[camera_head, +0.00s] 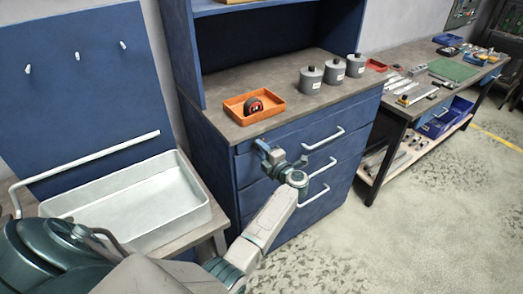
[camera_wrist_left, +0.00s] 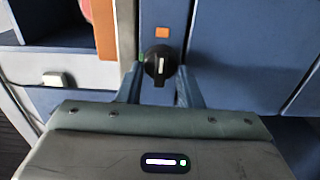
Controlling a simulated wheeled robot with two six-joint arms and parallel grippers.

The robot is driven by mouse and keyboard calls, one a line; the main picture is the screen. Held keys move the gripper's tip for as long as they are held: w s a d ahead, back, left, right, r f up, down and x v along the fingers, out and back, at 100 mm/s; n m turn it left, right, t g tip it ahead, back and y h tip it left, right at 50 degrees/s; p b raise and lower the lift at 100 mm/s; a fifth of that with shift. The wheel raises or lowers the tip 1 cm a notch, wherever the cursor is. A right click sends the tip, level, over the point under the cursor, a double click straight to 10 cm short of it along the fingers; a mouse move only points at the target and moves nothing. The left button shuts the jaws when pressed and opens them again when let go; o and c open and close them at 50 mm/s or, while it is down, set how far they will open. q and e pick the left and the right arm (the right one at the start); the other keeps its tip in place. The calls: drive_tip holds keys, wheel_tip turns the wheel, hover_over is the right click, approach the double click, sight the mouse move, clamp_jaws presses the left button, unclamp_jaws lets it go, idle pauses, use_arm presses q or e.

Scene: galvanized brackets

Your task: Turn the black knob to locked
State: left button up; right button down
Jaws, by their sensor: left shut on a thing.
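The black knob (camera_wrist_left: 159,63) is on a blue cabinet face in the left wrist view, with its white pointer line close to upright in the picture. A small orange square (camera_wrist_left: 163,32) is on the panel just above it. My left gripper (camera_wrist_left: 160,84) has one finger on each side of the knob and is shut on it. In the head view, my left gripper (camera_head: 268,152) is at the front of the blue drawer cabinet (camera_head: 252,170), near the top drawer. The knob is hidden there. My right gripper is not in view.
An orange tray (camera_head: 238,112) holding a tape measure (camera_head: 253,106) sits on the cabinet top above the gripper. Several grey canisters (camera_head: 311,80) stand farther right. White drawer handles (camera_head: 325,139) stick out beside the gripper. A white bin (camera_head: 140,205) stands left; open floor lies right.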

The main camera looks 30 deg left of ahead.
use_arm(q)
drive_tip(key=o, duration=0.9)
drive_tip(key=shift+o, duration=0.2)
drive_tip(key=b+v, duration=0.4)
drive_tip(key=v, duration=0.6)
drive_tip(key=shift+s+d, duration=0.15)
drive_tip(key=shift+d, duration=0.2)
drive_tip(key=shift+f, duration=0.1)
